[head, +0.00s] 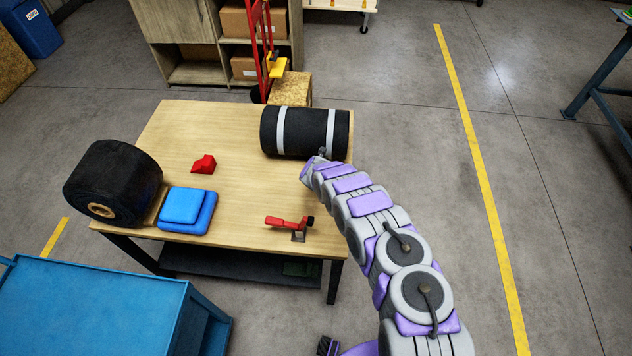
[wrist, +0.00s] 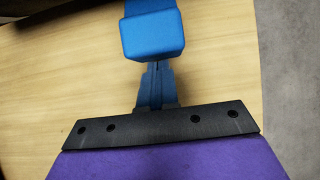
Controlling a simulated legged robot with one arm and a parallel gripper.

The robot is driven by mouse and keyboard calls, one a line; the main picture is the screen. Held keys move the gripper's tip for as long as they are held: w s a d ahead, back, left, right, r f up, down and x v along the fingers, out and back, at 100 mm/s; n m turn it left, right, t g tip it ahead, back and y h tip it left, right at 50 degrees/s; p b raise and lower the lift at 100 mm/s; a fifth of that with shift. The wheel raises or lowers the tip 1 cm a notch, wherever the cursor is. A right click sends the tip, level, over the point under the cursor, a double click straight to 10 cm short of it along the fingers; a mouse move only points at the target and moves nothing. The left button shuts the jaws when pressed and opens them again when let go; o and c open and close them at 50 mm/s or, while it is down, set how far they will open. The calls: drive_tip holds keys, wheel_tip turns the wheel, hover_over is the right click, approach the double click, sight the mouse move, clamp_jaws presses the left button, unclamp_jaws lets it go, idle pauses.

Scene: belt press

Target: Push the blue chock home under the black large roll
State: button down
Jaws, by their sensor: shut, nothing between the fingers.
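In the wrist view the blue chock (wrist: 152,35) lies on the wooden table ahead of my gripper, a raised block facing me and a narrower part running out of the top. My gripper (wrist: 155,70) is shut and empty, its fingertips at or just short of the block; contact is unclear. In the head view my arm hides the chock and fingers. The black roll with two pale bands (head: 306,133) lies on its side at the table's far right, by my arm's end. How far the chock sits under it is not visible.
A blue cabinet (head: 100,300) stands in front. The table's middle is clear.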

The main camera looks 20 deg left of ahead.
drive_tip(key=shift+w, duration=0.1)
idle(0.3)
drive_tip(key=shift+w+a+b, duration=0.2)
drive_tip(key=shift+w+b, duration=0.4)
drive_tip(key=shift+b, duration=0.3)
drive_tip(key=shift+s+d+b, duration=0.15)
drive_tip(key=shift+s, duration=0.5)
drive_tip(key=shift+s+d+b, duration=0.15)
drive_tip(key=shift+s, duration=0.45)
drive_tip(key=shift+s+d+f+b, duration=0.15)
drive_tip(key=shift+s+b, duration=0.55)
drive_tip(key=shift+b, duration=0.55)
drive_tip(key=shift+s+d+b, duration=0.2)
drive_tip(key=shift+s+b, duration=0.3)
drive_tip(key=shift+b, duration=0.05)
wheel_tip(320, 180, up, 7)
drive_tip(key=p, duration=0.6)
drive_tip(key=shift+r+p, duration=0.2)
drive_tip(key=shift+p, duration=0.2)
